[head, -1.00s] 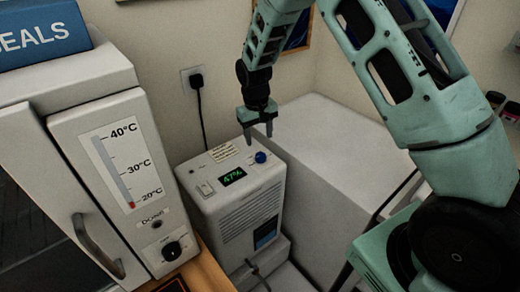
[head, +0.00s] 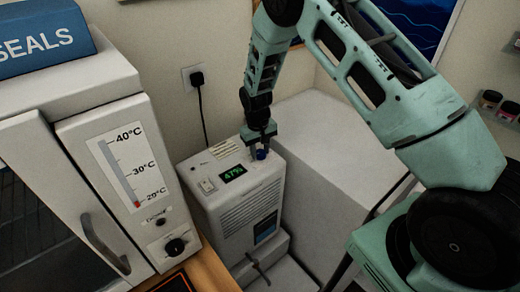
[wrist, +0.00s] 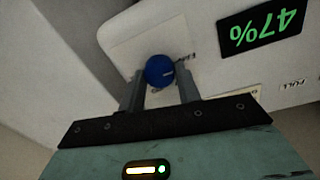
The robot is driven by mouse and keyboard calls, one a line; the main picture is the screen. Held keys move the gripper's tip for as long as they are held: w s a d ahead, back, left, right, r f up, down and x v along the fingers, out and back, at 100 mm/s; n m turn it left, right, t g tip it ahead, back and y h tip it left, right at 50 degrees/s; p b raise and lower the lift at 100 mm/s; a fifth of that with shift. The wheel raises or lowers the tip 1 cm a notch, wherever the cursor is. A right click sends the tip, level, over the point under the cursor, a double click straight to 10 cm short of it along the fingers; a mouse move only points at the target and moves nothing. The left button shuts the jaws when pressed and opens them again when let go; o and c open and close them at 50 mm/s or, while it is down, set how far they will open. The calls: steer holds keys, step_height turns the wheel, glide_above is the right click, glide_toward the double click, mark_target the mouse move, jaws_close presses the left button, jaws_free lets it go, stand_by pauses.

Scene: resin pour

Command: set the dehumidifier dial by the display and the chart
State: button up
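The dehumidifier (head: 212,215) is a white box standing beside the oven-like cabinet. Its green display (head: 233,173) reads 47%; it shows upside down in the wrist view (wrist: 262,27). A cream label (head: 224,148) with print too small to read lies on its top; I cannot tell if it is the chart. The blue dial (wrist: 160,70) is a round knob with a pale mark, pointing roughly right in the wrist view. My gripper (head: 260,156) is over the dial, one finger on each side. The fingers appear shut against its sides.
The cabinet (head: 150,235) at left has a thermometer scale (head: 121,172) and a black knob (head: 175,246). A white block (head: 330,140) stands right of the dehumidifier. A plug (head: 196,77) with a black cord is on the wall behind.

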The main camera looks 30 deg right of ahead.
mark_target(258, 151)
steer(key=shift+m, duration=0.3)
steer(key=m+b, duration=0.2)
steer(key=m, duration=0.2)
steer(key=shift+m, duration=0.3)
steer(key=m+b, duration=0.1)
steer(key=m, duration=0.5)
steer(key=shift+w+d+g, duration=0.1)
steer(key=shift+g, duration=0.2)
steer(key=shift+m, duration=0.4)
steer(key=o, duration=1)
steer(key=r+b, duration=0.1)
steer(key=r, duration=0.4)
steer(key=r+b, duration=0.1)
steer(key=r, duration=0.5)
steer(key=w+r+b, duration=0.1)
steer(key=r, duration=0.5)
steer(key=shift+a+r+b, duration=0.25)
steer(key=shift+a+b, duration=0.05)
